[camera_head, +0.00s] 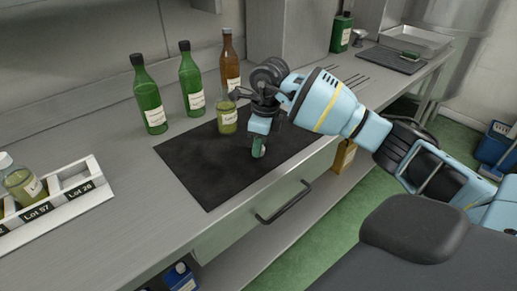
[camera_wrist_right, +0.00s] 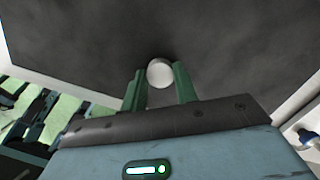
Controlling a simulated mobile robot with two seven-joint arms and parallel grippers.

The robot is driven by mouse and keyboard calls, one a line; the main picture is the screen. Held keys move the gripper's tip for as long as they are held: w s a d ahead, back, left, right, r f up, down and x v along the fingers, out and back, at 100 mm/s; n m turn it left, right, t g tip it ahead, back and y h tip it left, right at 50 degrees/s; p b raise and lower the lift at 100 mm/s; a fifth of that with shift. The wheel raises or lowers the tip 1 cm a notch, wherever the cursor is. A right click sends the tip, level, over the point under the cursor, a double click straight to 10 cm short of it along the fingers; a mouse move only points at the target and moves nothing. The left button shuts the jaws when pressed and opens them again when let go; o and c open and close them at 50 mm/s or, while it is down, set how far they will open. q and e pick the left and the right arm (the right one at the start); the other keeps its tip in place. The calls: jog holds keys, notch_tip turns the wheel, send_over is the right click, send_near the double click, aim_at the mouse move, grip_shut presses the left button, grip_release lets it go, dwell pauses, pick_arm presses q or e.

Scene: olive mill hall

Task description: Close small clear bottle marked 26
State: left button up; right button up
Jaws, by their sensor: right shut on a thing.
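A small clear bottle (camera_head: 227,117) with yellow-green contents and a pale label stands upright at the back edge of the dark mat (camera_head: 197,166). Its label is too small to read, and its mouth is partly obscured near my right arm. My right gripper (camera_head: 259,148) points down over the mat, in front and to the right of that bottle. Its green fingers are shut on a small round whitish cap (camera_wrist_right: 160,73), seen between the fingertips in the right wrist view. My left gripper is not in view.
A white rack (camera_head: 66,208) at left has a bottle (camera_head: 22,184) at Lot 57 and an empty Lot 26 slot. Two tall green bottles (camera_head: 149,97) (camera_head: 191,83) and a brown bottle (camera_head: 230,62) stand behind the mat. The mat's left part is clear.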

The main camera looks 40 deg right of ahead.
jog(key=shift+c, duration=0.5)
jog(key=shift+r, duration=0.15)
jog(key=shift+r, duration=0.3)
jog(key=r, duration=0.2)
jog(key=shift+s+a+r, duration=0.2)
jog(key=shift+s+r, duration=0.1)
jog(key=shift+s, duration=0.05)
jog(key=s+a, duration=0.3)
jog(key=s, duration=0.4)
jog(key=s+a+r+b, duration=0.1)
jog(key=s+a, duration=0.2)
jog(key=s, duration=0.3)
jog(key=shift+s+a+r, duration=0.25)
jog(key=shift+s+a, duration=0.05)
jog(key=shift+s, duration=0.05)
